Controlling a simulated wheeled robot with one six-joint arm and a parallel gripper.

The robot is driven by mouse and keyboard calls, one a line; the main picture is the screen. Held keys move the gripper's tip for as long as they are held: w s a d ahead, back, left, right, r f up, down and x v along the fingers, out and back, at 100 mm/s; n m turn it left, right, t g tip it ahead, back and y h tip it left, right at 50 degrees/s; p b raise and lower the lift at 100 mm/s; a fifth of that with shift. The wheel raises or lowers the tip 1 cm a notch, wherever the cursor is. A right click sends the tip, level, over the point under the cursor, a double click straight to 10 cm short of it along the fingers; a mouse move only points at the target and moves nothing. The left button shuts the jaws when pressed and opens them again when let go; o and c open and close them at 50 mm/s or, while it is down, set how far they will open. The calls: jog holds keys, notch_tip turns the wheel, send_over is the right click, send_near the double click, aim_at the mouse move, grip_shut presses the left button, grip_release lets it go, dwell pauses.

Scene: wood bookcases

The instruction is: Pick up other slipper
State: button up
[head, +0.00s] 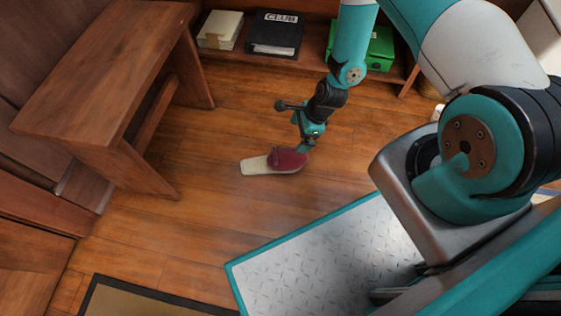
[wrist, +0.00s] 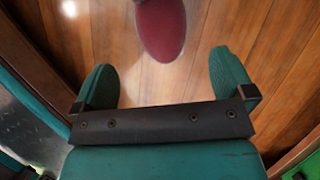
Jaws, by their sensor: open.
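A slipper (head: 273,162) with a dark red toe and a pale sole lies on the wooden floor in the middle of the head view. Its red toe points right, toward my arm. My gripper (head: 306,146) is just above and beside the red toe, pointing down. In the wrist view the red toe of the slipper (wrist: 161,28) shows at the top, ahead of the gap between my two teal fingers (wrist: 165,80). The fingers are wide apart with nothing between them. The rest of the slipper is cut off there.
A wooden bench (head: 110,75) stands to the left. A low shelf behind holds a dark binder (head: 275,33), pale books (head: 221,30) and a green box (head: 379,50). A dark-edged mat (head: 140,300) lies at the bottom left. Floor around the slipper is clear.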

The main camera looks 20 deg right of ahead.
aim_at(282, 156)
jog(key=b+x, duration=0.5)
jog(key=x, duration=0.5)
jog(key=shift+a+f, duration=0.1)
jog(key=shift+f, duration=0.15)
jog(key=b+x, duration=0.5)
jog(key=shift+s+a+f, duration=0.1)
jog(key=shift+s, duration=0.05)
jog(key=shift+c, duration=0.5)
jog(key=c, duration=0.6)
